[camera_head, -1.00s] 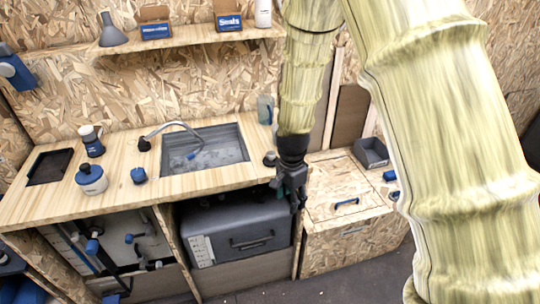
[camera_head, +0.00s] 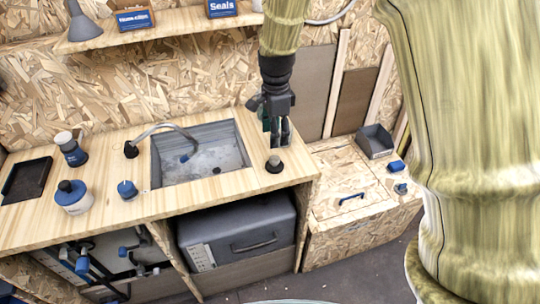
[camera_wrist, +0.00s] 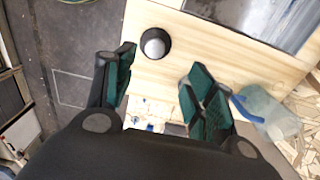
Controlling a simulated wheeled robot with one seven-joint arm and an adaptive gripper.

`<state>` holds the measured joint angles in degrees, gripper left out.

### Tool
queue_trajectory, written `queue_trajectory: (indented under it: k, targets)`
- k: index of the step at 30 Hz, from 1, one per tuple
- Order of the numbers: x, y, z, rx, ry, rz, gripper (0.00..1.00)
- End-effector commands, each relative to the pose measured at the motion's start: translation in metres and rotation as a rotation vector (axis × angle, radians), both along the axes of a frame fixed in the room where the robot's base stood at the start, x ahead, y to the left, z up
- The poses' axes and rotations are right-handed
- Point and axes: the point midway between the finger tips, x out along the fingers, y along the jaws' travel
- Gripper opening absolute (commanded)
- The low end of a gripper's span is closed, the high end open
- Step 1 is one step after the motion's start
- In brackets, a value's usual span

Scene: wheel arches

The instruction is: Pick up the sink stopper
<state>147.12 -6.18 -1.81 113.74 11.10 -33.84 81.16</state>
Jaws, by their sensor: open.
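The sink stopper, a small dark round piece with a lighter knob (camera_head: 274,164), stands on the wooden counter at its right front corner, right of the sink. In the wrist view it shows (camera_wrist: 155,43) as a black disc with a grey top, between and beyond the fingertips. My gripper (camera_head: 276,138) points down with its fingers just behind and above the stopper in the head view. Its green-padded fingers (camera_wrist: 160,72) are spread apart with nothing between them. I cannot tell the exact height gap.
The sink basin (camera_head: 238,150) with its curved tap (camera_head: 165,128) lies left of the stopper. A translucent jug with a blue handle (camera_wrist: 270,112) stands close to my right finger in the wrist view. A wooden box (camera_head: 340,215) stands lower, right of the counter.

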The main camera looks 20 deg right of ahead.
Motion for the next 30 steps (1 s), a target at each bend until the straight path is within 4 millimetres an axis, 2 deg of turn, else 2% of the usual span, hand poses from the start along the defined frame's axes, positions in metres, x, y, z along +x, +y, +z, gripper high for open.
queue_trajectory:
  k: [12, 22, 30]
  targets:
    - [0.001, 0.008, -0.045, 0.001, 0.003, 0.013, 0.55]
    - [-0.002, 0.006, -0.060, 0.001, 0.002, 0.011, 0.55]
    - [-0.008, 0.003, -0.088, 0.001, 0.003, 0.010, 0.55]
